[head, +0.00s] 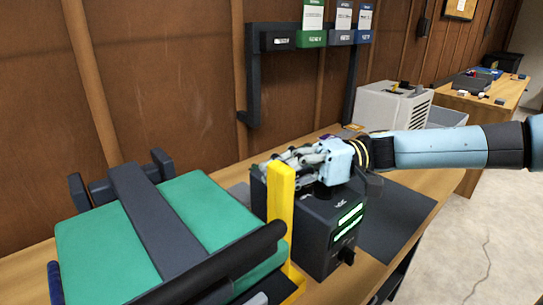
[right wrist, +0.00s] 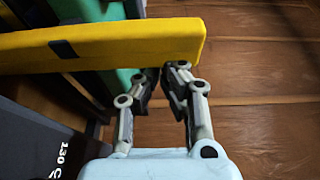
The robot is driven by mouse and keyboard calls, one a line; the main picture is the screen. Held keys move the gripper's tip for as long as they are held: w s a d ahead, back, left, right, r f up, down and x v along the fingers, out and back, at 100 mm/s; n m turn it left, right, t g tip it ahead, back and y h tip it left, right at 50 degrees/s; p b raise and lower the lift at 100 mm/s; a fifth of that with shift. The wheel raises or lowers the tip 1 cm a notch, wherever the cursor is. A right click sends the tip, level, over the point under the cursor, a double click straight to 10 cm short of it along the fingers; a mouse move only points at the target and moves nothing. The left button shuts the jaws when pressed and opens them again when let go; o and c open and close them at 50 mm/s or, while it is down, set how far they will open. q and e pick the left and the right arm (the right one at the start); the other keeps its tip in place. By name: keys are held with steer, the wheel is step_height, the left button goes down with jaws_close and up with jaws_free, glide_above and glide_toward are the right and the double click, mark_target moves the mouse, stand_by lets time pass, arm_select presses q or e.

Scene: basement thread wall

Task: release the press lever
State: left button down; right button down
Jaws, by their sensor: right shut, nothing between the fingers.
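The press has a green pad (head: 93,248) crossed by a dark grey arm, with a long black round bar (head: 215,268) along its front. A yellow upright bar (head: 281,215) stands at the press's right end, by the black bar's end. I cannot tell for sure which part is the lever. My right gripper (head: 274,163) is beside the yellow bar's top, over the black box. In the right wrist view, the yellow bar (right wrist: 105,47) runs across just beyond the fingertips (right wrist: 163,76). The fingers are closed together with nothing between them. Contact with the bar is unclear. My left gripper is out of view.
A black box (head: 318,240) with lit green displays stands right of the press. A dark mat (head: 397,222) lies beside it. A white-grey box (head: 390,106) stands farther back. A dark rack (head: 252,75) with labelled holders is on the wooden wall. Open floor lies at right.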

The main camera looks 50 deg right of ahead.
steer(key=shift+s, duration=0.2)
stand_by(0.3)
steer(key=shift+s+n+p, duration=0.3)
steer(key=shift+s+n, duration=0.15)
steer(key=shift+n, duration=0.05)
steer(key=s+a+f+n+y+p, duration=0.1)
steer(key=s+n, duration=0.4)
steer(key=s, duration=0.7)
steer(key=shift+s+a+f+y+p, duration=0.15)
steer(key=shift+a+f+y+p, duration=0.1)
steer(key=shift+f+y+p, duration=0.45)
steer(key=shift+s+f, duration=0.1)
steer(key=shift+f, duration=0.1)
